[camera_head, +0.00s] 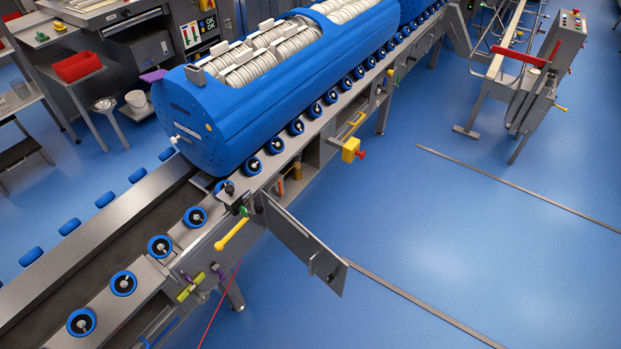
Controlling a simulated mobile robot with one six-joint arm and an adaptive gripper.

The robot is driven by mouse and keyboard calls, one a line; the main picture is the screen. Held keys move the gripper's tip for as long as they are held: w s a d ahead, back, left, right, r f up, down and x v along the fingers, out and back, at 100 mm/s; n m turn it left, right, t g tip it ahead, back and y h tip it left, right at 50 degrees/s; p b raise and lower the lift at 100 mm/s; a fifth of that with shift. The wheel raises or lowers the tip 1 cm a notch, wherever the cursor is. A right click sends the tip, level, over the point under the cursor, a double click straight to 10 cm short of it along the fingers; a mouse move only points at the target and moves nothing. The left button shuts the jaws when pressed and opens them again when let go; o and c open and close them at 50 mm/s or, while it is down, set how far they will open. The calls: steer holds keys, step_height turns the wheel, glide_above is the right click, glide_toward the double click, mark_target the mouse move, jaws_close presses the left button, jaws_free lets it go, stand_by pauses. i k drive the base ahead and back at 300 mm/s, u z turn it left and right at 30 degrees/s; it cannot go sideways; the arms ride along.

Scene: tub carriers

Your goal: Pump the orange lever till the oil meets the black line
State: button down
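A yellow-orange lever (232,234) sticks out at a slant from the front side of the conveyor frame, near the open flap. A small dark block with a black knob (229,188) stands on the frame just above it. I cannot make out an oil level or a black line anywhere; they are hidden or too small to tell. My gripper is not in view.
An open grey metal flap (305,246) juts into the aisle beside the lever. A large blue tub carrier (208,128) rests on the rollered conveyor. A yellow box with a red button (351,150) sits farther along. The blue floor at right is mostly clear.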

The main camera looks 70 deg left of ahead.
mark_target(279, 194)
steer(key=i, duration=1.25)
steer(key=u, duration=2.65)
steer(key=i, duration=0.9)
